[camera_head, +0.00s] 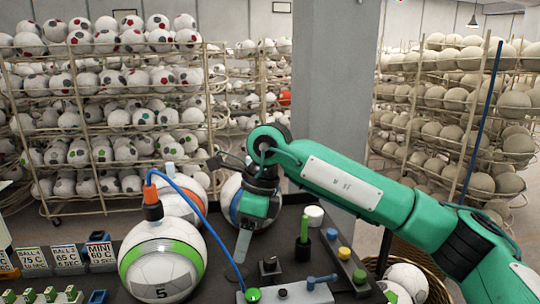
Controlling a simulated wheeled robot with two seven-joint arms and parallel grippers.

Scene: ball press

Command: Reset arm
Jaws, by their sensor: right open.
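My right arm comes in from the right, and its gripper (243,243) hangs over the dark worktable, open. Only one grey finger shows clearly; I see nothing held in it. A white ball with a green band and a "5" (160,278) stands at the front left. An orange nozzle (152,205) with a blue hose (195,212) sits on top of it. Another ball (230,190) is partly hidden behind my right gripper. My left gripper does not show.
Small signs (66,256) stand at the left. A basket with balls (408,280) is at the lower right. Ball racks (105,125) stand behind.

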